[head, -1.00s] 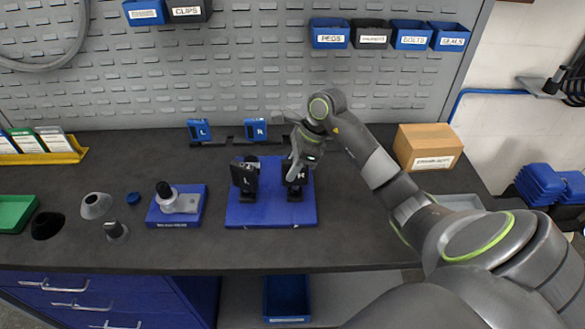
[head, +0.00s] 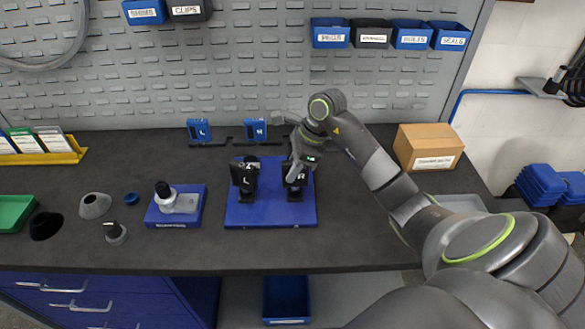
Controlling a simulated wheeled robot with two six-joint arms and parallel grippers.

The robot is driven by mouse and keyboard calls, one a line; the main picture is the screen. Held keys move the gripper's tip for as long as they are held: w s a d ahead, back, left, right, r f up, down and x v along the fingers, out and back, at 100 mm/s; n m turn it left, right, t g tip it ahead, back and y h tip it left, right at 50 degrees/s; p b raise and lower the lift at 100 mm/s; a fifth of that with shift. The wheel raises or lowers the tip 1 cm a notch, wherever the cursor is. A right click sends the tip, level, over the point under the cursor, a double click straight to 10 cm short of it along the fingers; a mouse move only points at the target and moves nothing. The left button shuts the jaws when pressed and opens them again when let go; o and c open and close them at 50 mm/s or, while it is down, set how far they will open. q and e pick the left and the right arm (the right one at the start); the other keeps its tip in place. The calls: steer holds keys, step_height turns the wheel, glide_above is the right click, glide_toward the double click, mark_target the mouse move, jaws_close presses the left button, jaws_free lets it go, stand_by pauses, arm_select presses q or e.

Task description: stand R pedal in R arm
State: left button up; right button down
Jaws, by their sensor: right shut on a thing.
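The R pedal (head: 297,177), a black block with a white R, stands upright at the right side of the blue base plate (head: 270,215). My right gripper (head: 294,170) is at the top of the R pedal and shut on it; its fingertips are partly hidden. The R arm that the pedal would sit in is too small and covered to make out clearly; a dark foot (head: 295,194) shows below the pedal. The L pedal (head: 244,178) stands on the same plate to the left. My left gripper is not in view.
Two blue holders marked L (head: 199,130) and R (head: 256,130) stand behind the plate. A blue fixture (head: 175,220) with a grey part is to the left. A cardboard box (head: 428,148) stands at the right. The front of the bench is clear.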

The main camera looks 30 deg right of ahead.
steer(key=shift+f+b, duration=0.3)
steer(key=shift+b, duration=0.15)
stand_by(0.3)
steer(key=c, duration=1.2)
jaws_free()
steer(key=b+v, duration=0.3)
steer(key=v, duration=1.4)
steer(key=shift+s+d, duration=0.15)
steer(key=shift+d, duration=0.1)
steer(key=shift+r, duration=0.15)
